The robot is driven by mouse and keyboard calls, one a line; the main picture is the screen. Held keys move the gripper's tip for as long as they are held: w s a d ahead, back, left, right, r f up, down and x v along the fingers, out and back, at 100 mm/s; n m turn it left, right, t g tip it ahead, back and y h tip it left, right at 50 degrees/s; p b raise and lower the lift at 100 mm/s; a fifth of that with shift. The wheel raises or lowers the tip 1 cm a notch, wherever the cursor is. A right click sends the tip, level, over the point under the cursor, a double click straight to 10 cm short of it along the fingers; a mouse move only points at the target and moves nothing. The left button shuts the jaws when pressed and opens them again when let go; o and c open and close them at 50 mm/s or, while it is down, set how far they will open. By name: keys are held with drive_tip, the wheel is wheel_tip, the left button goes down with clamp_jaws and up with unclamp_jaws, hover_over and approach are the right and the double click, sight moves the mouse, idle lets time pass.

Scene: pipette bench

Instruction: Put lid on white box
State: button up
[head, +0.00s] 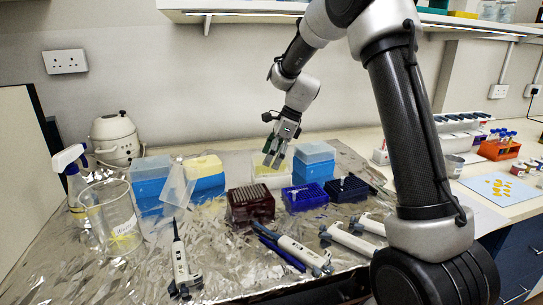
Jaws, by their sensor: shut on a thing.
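The white box (272,181) stands at the back of the foil-covered bench, between two groups of blue boxes. Something yellow shows inside its upper part. My gripper (274,160) points down over the white box, its fingers close together on a pale, see-through piece that looks like the lid. The lid's outline is faint against the wall and the box. I cannot tell whether it touches the box rim or is level. Another clear, lid-like piece (178,186) leans upright by the left blue boxes.
Blue boxes stand left (151,182) and right (313,165) of the white box. A dark red rack (250,205) and blue racks (310,198) stand in front. Several pipettes (181,264) lie nearer. A glass beaker (110,222) and a spray bottle (75,187) stand left. A shelf (250,12) hangs above.

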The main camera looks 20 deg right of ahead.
drive_tip(key=shift+f, duration=0.35)
idle(0.3)
drive_tip(key=o, duration=1)
drive_tip(key=v, duration=1.2)
